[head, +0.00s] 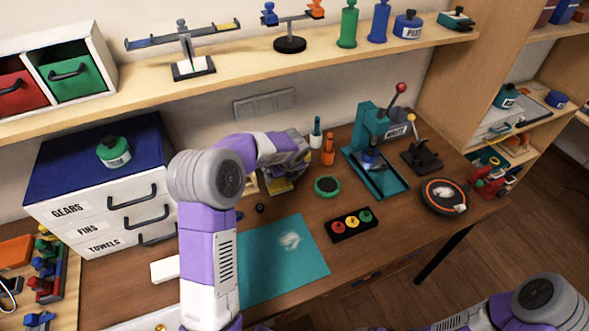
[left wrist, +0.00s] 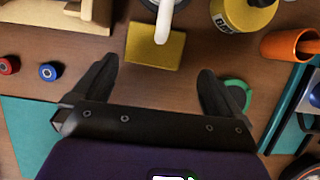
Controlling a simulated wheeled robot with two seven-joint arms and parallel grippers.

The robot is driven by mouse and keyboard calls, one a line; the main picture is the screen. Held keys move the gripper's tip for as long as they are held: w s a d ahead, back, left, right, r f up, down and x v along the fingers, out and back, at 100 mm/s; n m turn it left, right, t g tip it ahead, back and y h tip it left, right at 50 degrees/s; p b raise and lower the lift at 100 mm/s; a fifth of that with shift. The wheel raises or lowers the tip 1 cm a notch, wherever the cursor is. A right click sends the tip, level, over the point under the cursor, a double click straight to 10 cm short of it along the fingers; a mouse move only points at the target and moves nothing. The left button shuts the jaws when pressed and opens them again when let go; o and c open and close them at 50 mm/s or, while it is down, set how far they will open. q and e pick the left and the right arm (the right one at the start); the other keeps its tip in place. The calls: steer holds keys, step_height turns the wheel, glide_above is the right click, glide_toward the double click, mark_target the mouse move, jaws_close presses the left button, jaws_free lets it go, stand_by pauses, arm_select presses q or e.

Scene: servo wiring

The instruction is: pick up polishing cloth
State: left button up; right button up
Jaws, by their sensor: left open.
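A yellow piece also shows in the head view (head: 278,186), partly hidden by my left gripper (head: 287,168). In the left wrist view my left gripper (left wrist: 157,88) is open and empty. Its two dark fingers point toward the yellow piece, which lies beyond the gap between them and appears untouched. My right gripper is out of view.
A yellow bottle (left wrist: 245,14) and an orange cup (left wrist: 290,44) stand close by on the right. A green round pad (head: 327,186) and a teal mat (head: 270,270) lie nearer. A teal press (head: 372,150) stands to the right; white drawers (head: 100,205) stand left.

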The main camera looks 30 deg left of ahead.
mark_target(279, 183)
arm_select(q)
steer(key=shift+a+r, duration=0.1)
steer(key=shift+a, duration=0.1)
steer(key=shift+a+f, duration=0.15)
steer(key=shift+f, duration=0.1)
steer(key=shift+b+x, duration=0.4)
steer(key=shift+x, duration=0.8)
steer(key=x, duration=0.4)
steer(key=shift+s+f+b, duration=0.1)
steer(key=shift+s+b, duration=0.05)
steer(key=shift+b, duration=0.25)
steer(key=c, duration=0.8)
steer(key=shift+s+r, duration=0.1)
steer(key=shift+r, duration=0.45)
step_height(279, 183, up, 6)
steer(key=shift+p, duration=1)
steer(key=s+d, duration=0.4)
steer(key=d, duration=0.1)
steer(key=s+d, duration=0.4)
steer(key=d, duration=0.1)
steer(key=s+d+b, duration=0.1)
steer(key=s+d, duration=0.3)
steer(key=d, duration=0.1)
steer(key=shift+s+d, duration=0.1)
steer(key=shift+s, duration=0.3)
